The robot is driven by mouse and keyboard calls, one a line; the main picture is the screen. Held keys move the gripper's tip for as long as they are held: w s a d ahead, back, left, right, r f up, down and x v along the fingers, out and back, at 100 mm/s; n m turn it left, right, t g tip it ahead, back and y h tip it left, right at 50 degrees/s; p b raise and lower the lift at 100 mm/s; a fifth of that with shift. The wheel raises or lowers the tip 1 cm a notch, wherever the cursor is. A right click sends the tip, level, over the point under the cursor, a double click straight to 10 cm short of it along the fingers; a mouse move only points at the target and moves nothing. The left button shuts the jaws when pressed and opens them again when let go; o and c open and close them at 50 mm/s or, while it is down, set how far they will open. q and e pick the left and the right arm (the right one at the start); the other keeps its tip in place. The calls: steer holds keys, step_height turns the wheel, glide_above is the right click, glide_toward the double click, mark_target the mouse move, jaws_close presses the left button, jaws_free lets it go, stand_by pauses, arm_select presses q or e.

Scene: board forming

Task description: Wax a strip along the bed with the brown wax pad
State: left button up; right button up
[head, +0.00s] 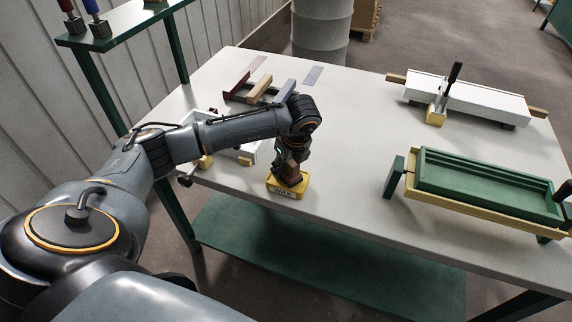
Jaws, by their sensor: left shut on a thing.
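My left gripper (287,172) points down over a yellow holder (285,191) with dark lettering that seems to read WAX, near the table's front edge. It is shut on the brown wax pad (291,177), which sits at the holder's top; the fingers and the holder hide much of the pad. A long green bed (480,180) in a yellow frame lies at the right. A long white bed (470,98) with a black-handled clamp (445,95) lies behind it. I cannot tell which one the task means. My right gripper is out of view.
The light table (345,190) is clear between the yellow holder and the green bed. A red, wood and grey-blue rack (258,91) stands at the back left. A white fixture (247,150) lies partly behind my arm. A green shelf (135,20) stands at upper left.

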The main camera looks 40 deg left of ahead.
arm_select(q)
steer(key=shift+f, duration=0.1)
steer(key=shift+f+b, duration=0.3)
steer(key=shift+b, duration=0.1)
stand_by(0.3)
steer(key=shift+s+f, duration=0.1)
stand_by(1.4)
steer(key=shift+r+p, duration=1.8)
steer(key=shift+r, duration=1.8)
